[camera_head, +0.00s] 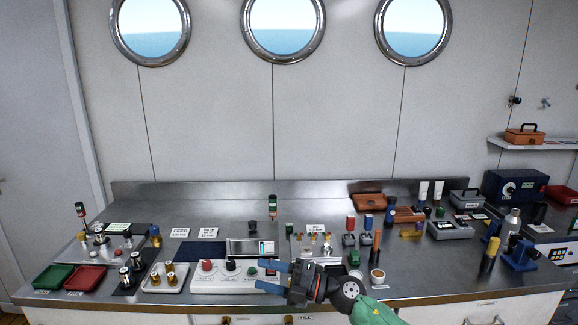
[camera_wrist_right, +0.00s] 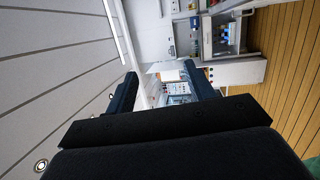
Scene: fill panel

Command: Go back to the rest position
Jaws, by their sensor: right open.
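My right gripper (camera_head: 265,276) comes in from the lower right in the head view, with blue fingers pointing left. It is open and its fingers are spread apart with nothing between them. It hovers in front of the control panel (camera_head: 215,283) near the counter's front edge. In the right wrist view the two dark fingers (camera_wrist_right: 163,90) stand apart, with only distant cabinets and floor seen between them. My left gripper is in neither view.
The steel counter (camera_head: 400,285) runs along the wall. A green tray (camera_head: 52,277) and a red tray (camera_head: 85,278) lie at the left. Several small bottles and fittings stand around the middle. A dark blue box (camera_head: 512,187) and a blue clamp (camera_head: 520,258) stand at the right.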

